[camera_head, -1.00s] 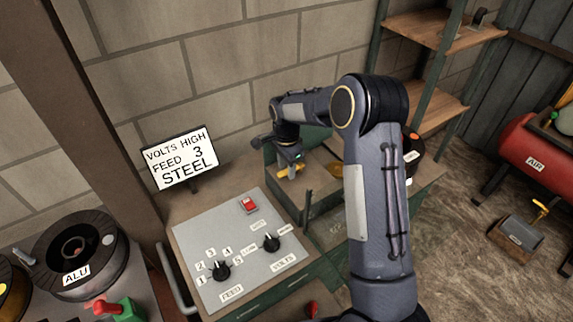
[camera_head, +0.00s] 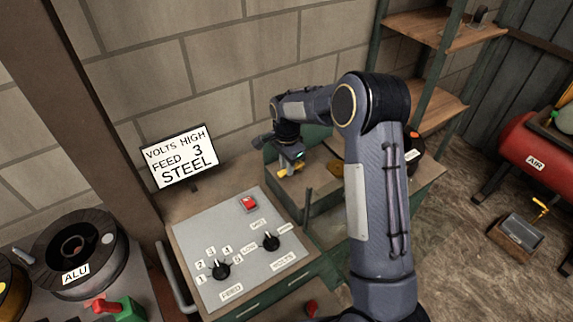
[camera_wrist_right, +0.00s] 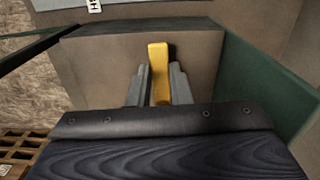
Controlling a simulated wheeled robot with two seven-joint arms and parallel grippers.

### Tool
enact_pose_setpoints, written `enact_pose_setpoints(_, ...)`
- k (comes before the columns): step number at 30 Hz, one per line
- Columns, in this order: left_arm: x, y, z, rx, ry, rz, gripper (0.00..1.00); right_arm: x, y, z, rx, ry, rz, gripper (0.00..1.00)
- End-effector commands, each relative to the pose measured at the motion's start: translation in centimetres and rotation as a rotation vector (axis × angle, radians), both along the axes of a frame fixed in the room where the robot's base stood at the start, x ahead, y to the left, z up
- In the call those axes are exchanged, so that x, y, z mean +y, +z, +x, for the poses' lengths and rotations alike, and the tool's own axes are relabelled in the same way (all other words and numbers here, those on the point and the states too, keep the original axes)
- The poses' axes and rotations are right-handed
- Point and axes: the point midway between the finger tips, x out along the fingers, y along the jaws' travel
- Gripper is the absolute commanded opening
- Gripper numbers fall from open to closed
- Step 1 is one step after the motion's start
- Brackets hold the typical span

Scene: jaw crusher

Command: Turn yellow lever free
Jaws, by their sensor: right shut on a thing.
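The yellow lever (camera_wrist_right: 158,72) stands upright between the two grey fingers of my right gripper (camera_wrist_right: 158,88) in the right wrist view. The fingers are shut on it. In the head view the yellow lever (camera_head: 285,172) shows at the tip of my right gripper (camera_head: 290,165), inside the open green-sided box behind the control panel. What the lever is fixed to is hidden by the gripper and the box. My left gripper is not in view.
A control panel (camera_head: 238,240) with two black knobs and a red switch stands in front. A sign (camera_head: 179,158) reads VOLTS HIGH, FEED 3, STEEL. A spool (camera_head: 78,252) marked ALU is at left. A red air tank (camera_head: 533,150) and shelves (camera_head: 430,30) stand at right.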

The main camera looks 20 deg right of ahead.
Motion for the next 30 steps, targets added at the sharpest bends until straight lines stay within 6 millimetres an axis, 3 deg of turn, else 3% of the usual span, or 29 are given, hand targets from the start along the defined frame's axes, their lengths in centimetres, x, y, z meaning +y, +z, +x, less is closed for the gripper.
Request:
enact_pose_setpoints(8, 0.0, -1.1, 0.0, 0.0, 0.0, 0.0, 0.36, -0.3, -0.1, -0.8, -0.003, 0.178, 0.0, 0.0)
enact_pose_setpoints(30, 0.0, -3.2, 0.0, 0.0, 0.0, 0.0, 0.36, -2.5, 0.0, -3.4, -0.002, 0.876, 0.0, 0.0)
